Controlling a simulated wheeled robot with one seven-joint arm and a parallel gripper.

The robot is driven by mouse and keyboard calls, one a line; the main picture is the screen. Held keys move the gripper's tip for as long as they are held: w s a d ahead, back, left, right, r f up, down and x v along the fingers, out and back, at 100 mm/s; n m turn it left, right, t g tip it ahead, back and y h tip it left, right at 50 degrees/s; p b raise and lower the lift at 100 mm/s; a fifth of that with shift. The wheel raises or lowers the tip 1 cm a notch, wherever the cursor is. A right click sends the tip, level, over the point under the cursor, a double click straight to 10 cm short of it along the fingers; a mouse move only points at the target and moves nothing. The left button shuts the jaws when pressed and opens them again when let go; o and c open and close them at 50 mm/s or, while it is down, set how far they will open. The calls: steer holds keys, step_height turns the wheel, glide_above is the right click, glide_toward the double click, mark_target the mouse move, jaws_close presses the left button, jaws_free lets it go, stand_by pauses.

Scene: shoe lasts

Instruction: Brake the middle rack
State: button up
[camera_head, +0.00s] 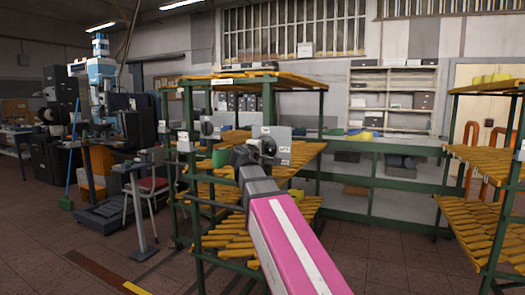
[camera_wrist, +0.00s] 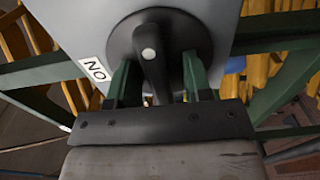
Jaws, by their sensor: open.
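The middle rack (camera_head: 240,80) has a green frame and yellow slatted shelves. A grey panel with a dark round disk (camera_head: 268,146) shows on it in the head view, in front of my gripper (camera_head: 243,155). In the wrist view the grey panel (camera_wrist: 70,25) fills the top, with a black lever (camera_wrist: 152,65) on its disk.
A second grey panel (camera_head: 208,126) with a disk is on the rack's left. Another slatted rack (camera_head: 490,160) stands at the right. Green benches (camera_head: 385,150) and shelves line the back wall. A machine (camera_head: 100,85) and a chair stand at the left, with open floor in front.

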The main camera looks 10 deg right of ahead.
jaws_close()
steer(key=shift+n, duration=0.3)
steer(key=n, duration=0.3)
steer(key=shift+n, duration=0.3)
steer(key=n, duration=0.4)
steer(key=shift+n, duration=0.3)
steer(key=n, duration=0.4)
steer(key=shift+s+n, duration=0.1)
steer(key=shift+n, duration=2.4)
